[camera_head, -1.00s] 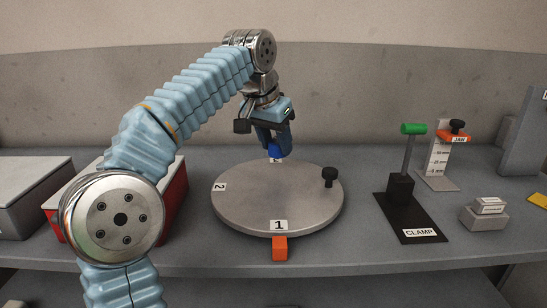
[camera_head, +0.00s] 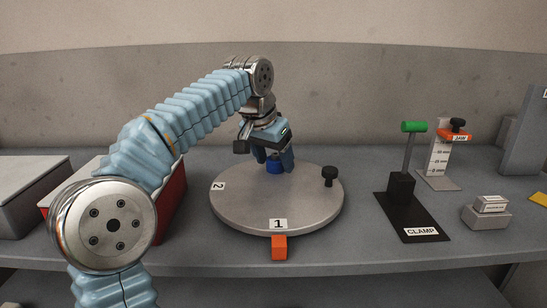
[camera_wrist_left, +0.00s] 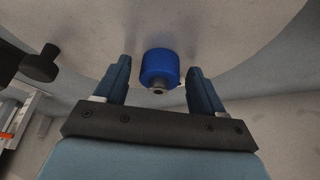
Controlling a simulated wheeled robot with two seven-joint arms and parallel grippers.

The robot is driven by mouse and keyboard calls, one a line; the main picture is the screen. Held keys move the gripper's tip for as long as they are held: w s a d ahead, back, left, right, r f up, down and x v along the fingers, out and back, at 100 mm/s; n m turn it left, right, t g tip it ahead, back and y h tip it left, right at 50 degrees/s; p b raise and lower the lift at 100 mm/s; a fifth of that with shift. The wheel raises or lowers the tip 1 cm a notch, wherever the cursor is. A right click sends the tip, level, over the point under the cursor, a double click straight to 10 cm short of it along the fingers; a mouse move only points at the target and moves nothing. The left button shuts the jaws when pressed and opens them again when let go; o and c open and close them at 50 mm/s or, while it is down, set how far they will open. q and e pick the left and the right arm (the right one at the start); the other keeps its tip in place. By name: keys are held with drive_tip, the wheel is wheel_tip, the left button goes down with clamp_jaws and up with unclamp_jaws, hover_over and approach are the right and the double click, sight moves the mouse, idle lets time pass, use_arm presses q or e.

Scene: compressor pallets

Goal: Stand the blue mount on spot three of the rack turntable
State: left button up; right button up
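The blue mount (camera_head: 274,167) is a short blue cylinder at the far part of the round grey rack turntable (camera_head: 245,205). It looks upright and appears to rest on the plate, where the far label is now hidden. My left gripper (camera_head: 273,161) is above and around it, pointing down. In the left wrist view, the mount (camera_wrist_left: 160,66) lies between the two spread fingertips (camera_wrist_left: 160,74), with a gap on both sides, so the gripper is open. Labels 1 and 2 show at the turntable's front and left. My right gripper is out of view.
A black knob (camera_head: 329,173) stands on the turntable's right side, and an orange block (camera_head: 279,248) is at its front. A clamp with a green handle (camera_head: 413,127) stands right. A red bin (camera_head: 171,204) is left, partly behind my arm.

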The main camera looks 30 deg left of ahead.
use_arm(q)
drive_tip(key=shift+s+r, duration=0.1)
drive_tip(key=shift+r, duration=0.45)
drive_tip(key=p+v, duration=0.1)
drive_tip(key=v, duration=1)
